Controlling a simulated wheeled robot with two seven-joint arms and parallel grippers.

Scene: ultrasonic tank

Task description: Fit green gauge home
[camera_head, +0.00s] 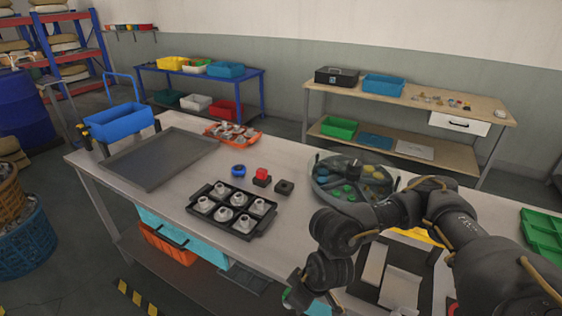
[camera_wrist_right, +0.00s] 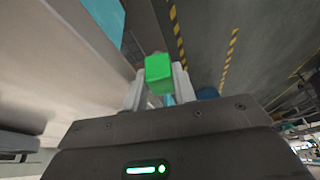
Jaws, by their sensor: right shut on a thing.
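The green gauge (camera_wrist_right: 159,72) is a bright green block. It is held between the two pale fingers of my right gripper (camera_wrist_right: 160,92). In the head view, my right gripper (camera_head: 293,298) hangs at the near front edge of the bench, low in the picture, with a bit of green at its tip. On the bench stand a blue round piece (camera_head: 238,170), a red piece (camera_head: 262,173) on a dark block, and a dark square block (camera_head: 284,187) with nothing on top. My right gripper is well apart from these. My left gripper is not in view.
A black tray with several metal fittings (camera_head: 204,188) lies left of the gripper. A round compartment dish (camera_head: 322,172) with coloured pieces is partly behind my right arm. An orange tray (camera_head: 211,128) and a flat grey tray (camera_head: 130,165) lie farther back.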

